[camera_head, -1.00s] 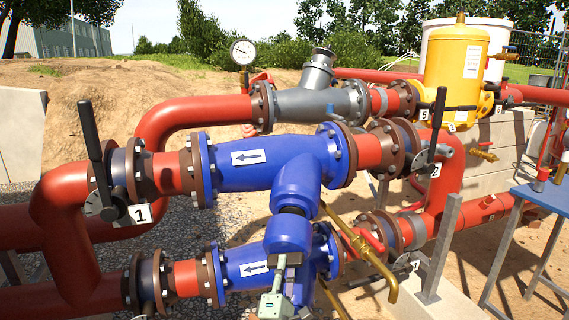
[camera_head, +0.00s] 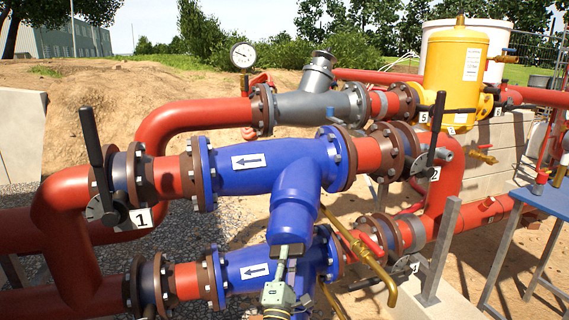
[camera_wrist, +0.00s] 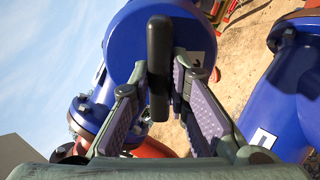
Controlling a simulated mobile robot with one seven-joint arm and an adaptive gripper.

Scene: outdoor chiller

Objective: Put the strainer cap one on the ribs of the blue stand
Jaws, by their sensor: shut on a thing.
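The strainer cap (camera_head: 290,228) is blue and rounded, at the lower end of the upper blue strainer's slanted branch. I cannot tell whether it is seated or just in line with it. In the wrist view its round blue face (camera_wrist: 128,55) carries a black bar handle (camera_wrist: 158,50). My gripper (camera_wrist: 159,92) is shut on this handle, a finger on each side. In the head view my gripper (camera_head: 287,262) is below the cap and hides part of it. The blue stand (camera_head: 548,198) is at the right edge, partly cut off; its ribs are not clear.
The upper blue strainer body (camera_head: 265,165) and the lower one (camera_head: 245,268) lie close around my gripper. A brass pipe (camera_head: 365,255), a grey post (camera_head: 440,250) and red pipes (camera_head: 495,207) stand between my gripper and the stand. Red-topped items (camera_head: 541,180) are on the stand.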

